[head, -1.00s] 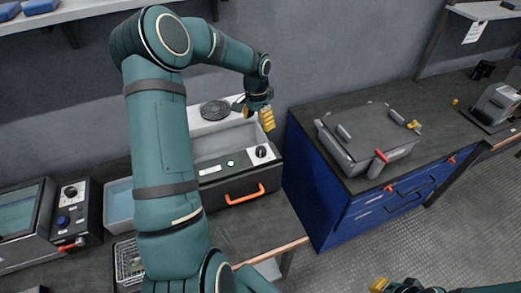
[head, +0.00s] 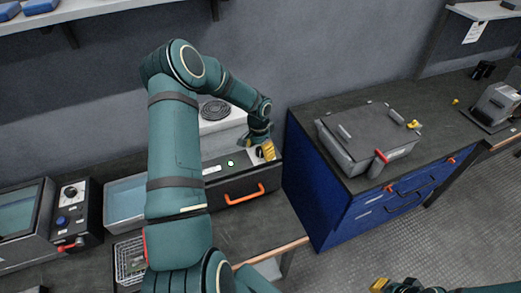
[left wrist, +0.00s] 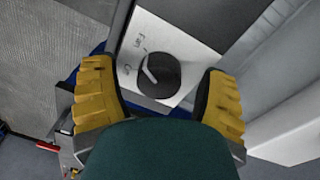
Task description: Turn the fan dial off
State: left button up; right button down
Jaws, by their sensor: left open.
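The fan dial (left wrist: 159,74) is a round black knob with a pale pointer line, on a light panel marked "Fan" in the left wrist view. In the head view the dial (head: 259,153) shows only in part beside my gripper. My left gripper (head: 267,150) is at the right end of the front panel, over the dial. In the left wrist view the yellow fingers of my left gripper (left wrist: 160,98) stand apart, one on each side of the dial, with nothing held. Whether they touch it is unclear. The yellow tip of my right gripper (head: 380,284) shows at the bottom edge; its opening cannot be made out.
An orange handle (head: 244,194) sticks out below the panel. A round coil (head: 214,110) lies on the white top behind. A blue cabinet (head: 318,195) with a lidded grey box (head: 368,135) stands to the right. A blue-tinted bin (head: 125,203) is left of my arm.

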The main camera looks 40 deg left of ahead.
pick_arm(q)
jog(key=c, duration=1.2)
jog(key=shift+f+n+b, duration=0.1)
jog(key=shift+n+b, duration=1.15)
jog(key=shift+n, duration=0.25)
jog(key=n+b, duration=0.1)
jog(key=n, duration=0.1)
jog(key=shift+n+b, duration=0.3)
jog(key=shift+n, duration=0.1)
jog(key=n+b, duration=0.1)
jog(key=n, duration=0.2)
jog(key=shift+d+t, duration=0.1)
jog(key=shift+t, duration=0.2)
jog(key=shift+s+n+b, duration=0.1)
jog(key=shift+n+b, duration=0.45)
jog(key=shift+n, duration=1.05)
jog(key=shift+c, duration=0.2)
